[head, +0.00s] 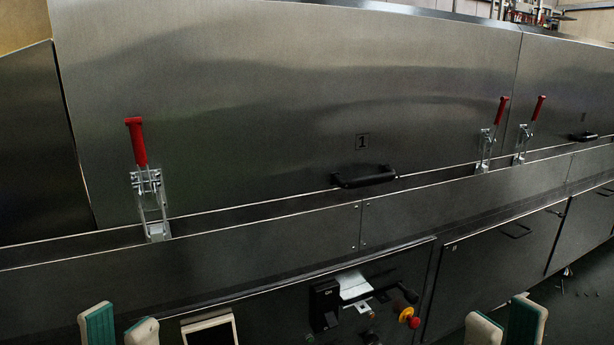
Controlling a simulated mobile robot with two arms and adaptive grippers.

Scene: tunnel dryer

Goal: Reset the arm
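My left gripper (119,329) shows at the bottom left edge, with two cream fingertips with teal pads standing a little apart and nothing between them. My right gripper (505,325) shows at the bottom right edge, also with its two fingertips apart and empty. Both are in front of the dryer's lower panels and apart from everything in view. The rest of both grippers and the arms are below the picture.
The steel dryer cover (290,110) is down, with a black handle (365,180). Red-handled latches stand upright at the left (137,142) and right (501,110). Below are a control panel with a red and yellow button (408,316), a screen (210,330) and cabinet doors (497,262).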

